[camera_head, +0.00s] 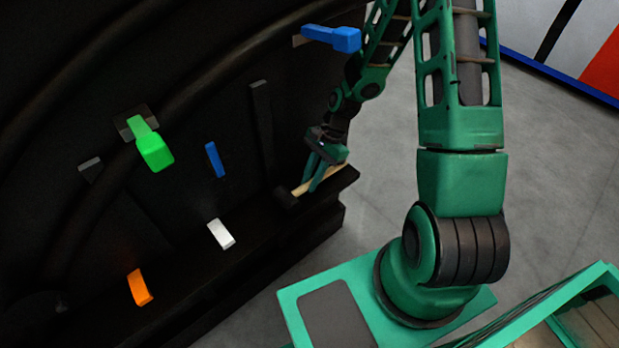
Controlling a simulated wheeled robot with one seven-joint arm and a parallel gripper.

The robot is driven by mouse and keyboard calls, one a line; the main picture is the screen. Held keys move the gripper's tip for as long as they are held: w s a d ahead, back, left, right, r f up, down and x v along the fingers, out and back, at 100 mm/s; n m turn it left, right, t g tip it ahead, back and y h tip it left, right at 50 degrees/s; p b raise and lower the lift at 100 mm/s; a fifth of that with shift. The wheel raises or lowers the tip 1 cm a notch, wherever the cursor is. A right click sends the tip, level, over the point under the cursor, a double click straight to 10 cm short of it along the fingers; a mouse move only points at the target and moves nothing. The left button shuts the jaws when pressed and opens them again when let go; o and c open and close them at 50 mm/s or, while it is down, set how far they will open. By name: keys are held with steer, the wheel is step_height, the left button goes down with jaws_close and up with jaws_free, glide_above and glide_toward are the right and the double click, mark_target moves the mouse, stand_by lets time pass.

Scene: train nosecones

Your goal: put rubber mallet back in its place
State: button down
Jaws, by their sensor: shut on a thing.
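The rubber mallet has a tan wooden handle (333,173) and what looks like a small black head (286,198) at its left end. It lies along or just above a dark ledge at the right end of the black nosecone structure; I cannot tell whether it touches the ledge. My gripper (313,184) points down and is shut on the handle, with its fingers hiding part of it. No marked place for the mallet can be made out.
The black nosecone (190,100) fills the left side. Green (153,152), blue (215,160), white (221,234) and orange (139,287) blocks sit along it, and another blue piece (335,38) juts out above my gripper. Grey floor (560,170) is open at right.

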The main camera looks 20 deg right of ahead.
steer(key=c, duration=1.5)
jaws_free()
steer(key=shift+c, duration=0.2)
steer(key=v, duration=0.9)
steer(key=shift+w+d+r, duration=0.15)
steer(key=shift+d+r, duration=0.05)
steer(key=shift+r, duration=0.1)
steer(key=shift+d+r, duration=0.2)
steer(key=shift+r, duration=0.25)
steer(key=s+d+r+n+h, duration=0.45)
steer(key=s+d+r, duration=0.6)
steer(key=r, duration=0.35)
steer(key=s+d+r+n, duration=0.1)
steer(key=s+r+n, duration=0.1)
steer(key=s, duration=0.5)
steer(key=s+r+n+t, duration=0.1)
steer(key=s+r, duration=0.3)
steer(key=s, duration=0.3)
steer(key=shift+s+d+n+t, duration=0.2)
steer(key=shift+d+n+t, duration=0.1)
steer(key=shift+d+n, duration=0.1)
